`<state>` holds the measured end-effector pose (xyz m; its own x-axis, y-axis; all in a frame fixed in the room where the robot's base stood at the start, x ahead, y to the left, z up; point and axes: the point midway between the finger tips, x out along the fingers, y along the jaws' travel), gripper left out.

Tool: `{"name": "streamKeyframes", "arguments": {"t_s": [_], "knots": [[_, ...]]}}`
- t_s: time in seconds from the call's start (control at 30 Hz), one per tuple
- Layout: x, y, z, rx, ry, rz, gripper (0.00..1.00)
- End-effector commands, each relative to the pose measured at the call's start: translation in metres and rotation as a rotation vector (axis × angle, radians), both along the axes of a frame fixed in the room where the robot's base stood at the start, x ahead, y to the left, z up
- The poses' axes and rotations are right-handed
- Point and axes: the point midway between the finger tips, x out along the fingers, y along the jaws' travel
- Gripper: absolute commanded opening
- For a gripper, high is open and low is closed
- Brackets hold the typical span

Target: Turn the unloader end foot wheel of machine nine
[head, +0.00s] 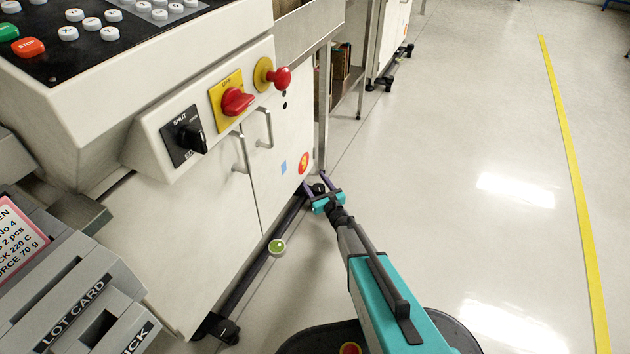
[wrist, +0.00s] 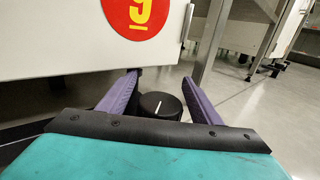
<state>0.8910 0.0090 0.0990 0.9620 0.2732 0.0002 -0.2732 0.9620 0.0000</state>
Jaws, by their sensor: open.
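The foot wheel (wrist: 160,106) is a black round knob with a white line on top, low at the machine's corner. In the wrist view it sits between the two purple fingers of my gripper (wrist: 166,98), with visible gaps on both sides. My gripper (head: 319,186) is open and reaches down to floor level at the machine's far corner. In the head view the foot wheel (head: 318,188) is small and partly hidden by the fingers. The machine (head: 225,205) bears a red round sticker with a yellow nine (wrist: 139,12), cut off at the top in the wrist view.
A control panel with a red knob (head: 237,101), a black switch (head: 190,138) and a red push button (head: 280,77) juts out above. A green round thing (head: 277,247) shows by the lower rail. Another foot (head: 217,327) stands at the near corner. Open floor lies right.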

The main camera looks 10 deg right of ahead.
Motion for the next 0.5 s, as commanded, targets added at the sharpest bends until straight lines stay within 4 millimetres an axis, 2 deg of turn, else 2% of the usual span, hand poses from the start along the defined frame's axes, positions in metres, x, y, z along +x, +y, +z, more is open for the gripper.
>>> {"name": "streamKeyframes", "arguments": {"t_s": [0.1, 0.33, 0.37, 0.4, 0.5], "knots": [[-0.0001, -0.0012, 0.0001, 0.0, 0.0, -0.001, 0.58], [-0.0001, -0.002, 0.0001, 0.0, 0.0, -0.002, 0.2], [0.0, -0.0021, 0.0001, 0.0, 0.0, -0.002, 0.17], [0.0, -0.0072, 0.0001, 0.0, 0.0, -0.009, 0.17], [-0.0001, -0.0059, 0.0, 0.0, 0.0, -0.005, 0.17]]}}
